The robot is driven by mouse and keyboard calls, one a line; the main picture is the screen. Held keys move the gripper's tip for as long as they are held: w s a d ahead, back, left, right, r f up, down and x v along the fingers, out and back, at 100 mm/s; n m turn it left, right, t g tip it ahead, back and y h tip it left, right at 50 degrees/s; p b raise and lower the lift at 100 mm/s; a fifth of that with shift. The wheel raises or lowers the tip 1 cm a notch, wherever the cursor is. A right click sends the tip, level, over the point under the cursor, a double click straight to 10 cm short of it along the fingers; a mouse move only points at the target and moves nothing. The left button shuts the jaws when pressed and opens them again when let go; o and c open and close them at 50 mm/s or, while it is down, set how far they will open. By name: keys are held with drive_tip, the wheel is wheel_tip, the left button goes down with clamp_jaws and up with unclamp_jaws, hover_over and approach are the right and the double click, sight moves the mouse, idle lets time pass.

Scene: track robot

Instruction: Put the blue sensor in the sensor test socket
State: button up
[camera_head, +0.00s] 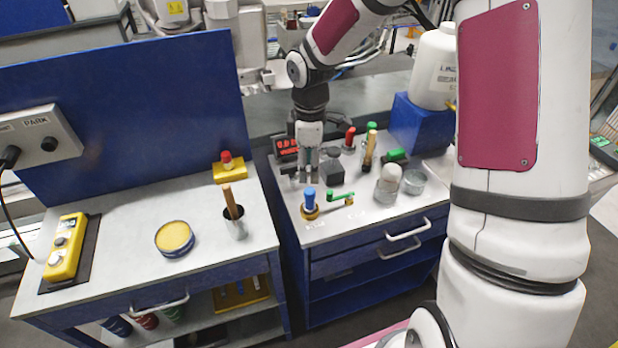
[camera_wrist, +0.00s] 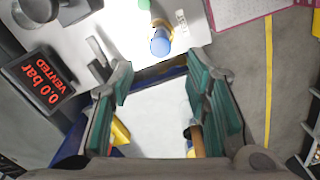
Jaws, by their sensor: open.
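A blue upright cylinder (camera_head: 310,196), which looks like the blue sensor, stands in or on a brass-coloured round fitting (camera_head: 311,212) at the front left of the right bench. Its round blue top shows near the top of the wrist view (camera_wrist: 160,43). My gripper (camera_head: 307,176) hangs pointing down over the left edge of that bench, behind the blue cylinder and apart from it. In the wrist view its teal-padded fingers (camera_wrist: 158,88) are spread with nothing between them.
A red-digit display (camera_wrist: 45,80) reading 0.0 bar VENTED stands beside my gripper. A green lever (camera_head: 341,196) lies right of the blue cylinder. A red-topped piece (camera_head: 350,138), glass jar (camera_head: 386,190) and blue box (camera_head: 417,128) stand farther right. A gap separates the left bench (camera_head: 130,235).

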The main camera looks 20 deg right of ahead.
drive_tip(key=s+d+r+m+t+h, duration=0.15)
drive_tip(key=s+r+m, duration=0.6)
drive_tip(key=r, duration=0.85)
drive_tip(key=s+r+m+t, duration=0.2)
drive_tip(key=s+r+m, duration=0.1)
drive_tip(key=s, duration=0.5)
drive_tip(key=s+a+r+m+t+y, duration=0.1)
drive_tip(key=s+r+m+t, duration=0.1)
drive_tip(key=s, duration=0.7)
drive_tip(key=shift+a+r+m, duration=0.25)
drive_tip(key=shift+r+m, duration=0.2)
drive_tip(key=shift+r, duration=0.5)
drive_tip(key=shift+y, duration=0.25)
